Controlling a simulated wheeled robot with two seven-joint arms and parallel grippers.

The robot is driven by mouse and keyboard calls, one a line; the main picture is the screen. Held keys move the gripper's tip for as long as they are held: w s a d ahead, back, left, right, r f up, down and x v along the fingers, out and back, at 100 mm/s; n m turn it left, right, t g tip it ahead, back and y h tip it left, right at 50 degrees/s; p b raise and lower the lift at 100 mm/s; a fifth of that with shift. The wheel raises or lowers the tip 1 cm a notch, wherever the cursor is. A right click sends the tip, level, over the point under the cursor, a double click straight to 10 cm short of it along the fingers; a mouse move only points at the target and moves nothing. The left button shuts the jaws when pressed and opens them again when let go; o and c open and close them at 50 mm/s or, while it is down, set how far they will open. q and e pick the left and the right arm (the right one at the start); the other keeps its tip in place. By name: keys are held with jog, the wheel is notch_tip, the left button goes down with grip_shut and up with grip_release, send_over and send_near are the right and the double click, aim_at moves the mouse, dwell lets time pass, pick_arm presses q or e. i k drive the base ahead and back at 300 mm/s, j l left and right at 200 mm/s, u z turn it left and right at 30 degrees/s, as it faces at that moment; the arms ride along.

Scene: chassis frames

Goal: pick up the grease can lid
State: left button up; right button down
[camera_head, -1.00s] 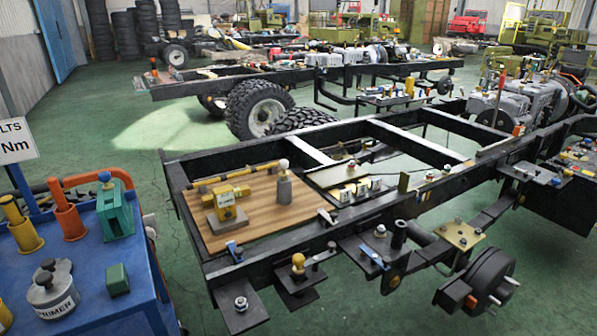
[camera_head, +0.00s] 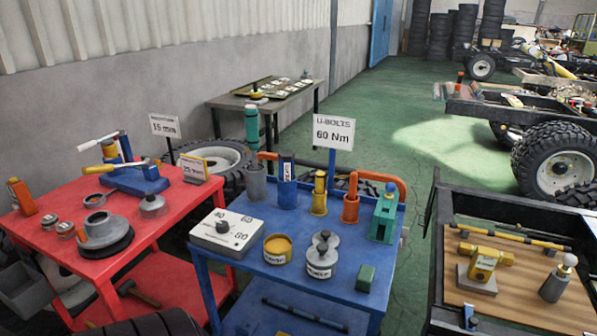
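On the blue cart, an open can filled with yellow matter (camera_head: 277,246) appears to be the grease can; its label is too small to read surely. A grey round lid with a knob (camera_head: 333,240), apparently the grease can lid, sits just behind the primer can (camera_head: 321,263) and is partly hidden by it. The primer can has its own grey knobbed lid on. Neither of my grippers is in view.
The blue cart (camera_head: 262,214) also holds a dial box (camera_head: 226,233), a green block (camera_head: 365,278) and several upright holders at the back. A red cart (camera_head: 180,205) with tools stands left. A chassis frame (camera_head: 433,240) stands right.

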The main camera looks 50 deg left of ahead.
aim_at(326, 236)
jog(key=u, duration=1.8)
